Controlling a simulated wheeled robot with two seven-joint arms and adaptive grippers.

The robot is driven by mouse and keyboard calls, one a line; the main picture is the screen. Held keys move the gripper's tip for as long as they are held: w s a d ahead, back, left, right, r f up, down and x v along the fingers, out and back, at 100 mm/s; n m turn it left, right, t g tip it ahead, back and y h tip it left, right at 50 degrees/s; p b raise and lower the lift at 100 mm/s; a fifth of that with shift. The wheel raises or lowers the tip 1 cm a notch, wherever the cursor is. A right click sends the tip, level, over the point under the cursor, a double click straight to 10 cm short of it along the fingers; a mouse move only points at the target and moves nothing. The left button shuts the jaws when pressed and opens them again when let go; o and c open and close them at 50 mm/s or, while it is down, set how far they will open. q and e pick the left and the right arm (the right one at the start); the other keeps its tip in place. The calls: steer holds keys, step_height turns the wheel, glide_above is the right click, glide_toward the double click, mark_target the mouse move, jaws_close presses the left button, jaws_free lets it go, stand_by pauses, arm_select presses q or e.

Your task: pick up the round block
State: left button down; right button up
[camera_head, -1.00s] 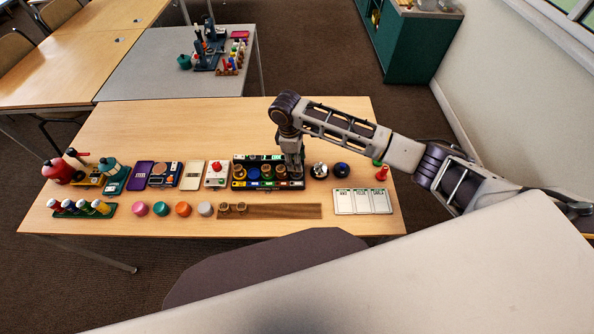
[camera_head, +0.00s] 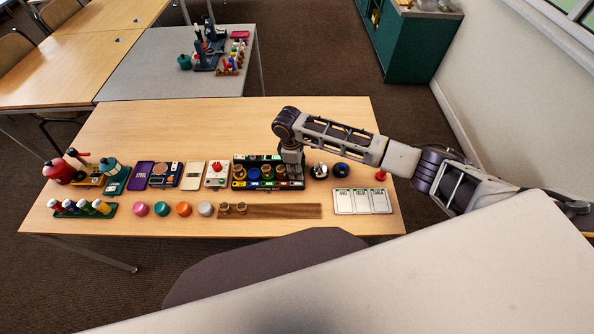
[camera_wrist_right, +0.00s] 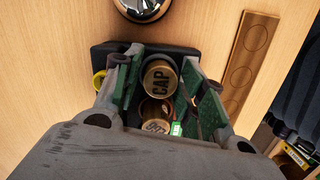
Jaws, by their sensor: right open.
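A round brass block marked CAP (camera_wrist_right: 160,78) stands between the open fingers of my right gripper (camera_wrist_right: 157,62) in the right wrist view. The fingers are on either side of it, and I cannot tell whether they touch it. A second brass round piece (camera_wrist_right: 156,126) shows closer to the palm, partly hidden. In the head view my right gripper (camera_head: 292,178) points down at the right end of the black tray (camera_head: 268,188) and hides what is under it. Other round pieces stand in this tray, including a brass one (camera_head: 240,172). My left gripper is out of view.
A dark blue round piece (camera_head: 342,170) and a silver-and-black one (camera_head: 319,170) stand just right of the tray. A brown strip (camera_head: 285,210) and white cards (camera_head: 362,201) lie in front. The table's back half (camera_head: 200,125) is clear.

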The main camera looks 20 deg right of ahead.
steer(key=shift+c, duration=0.3)
steer(key=c, duration=0.5)
steer(key=shift+r, duration=0.15)
steer(key=shift+r, duration=4.9)
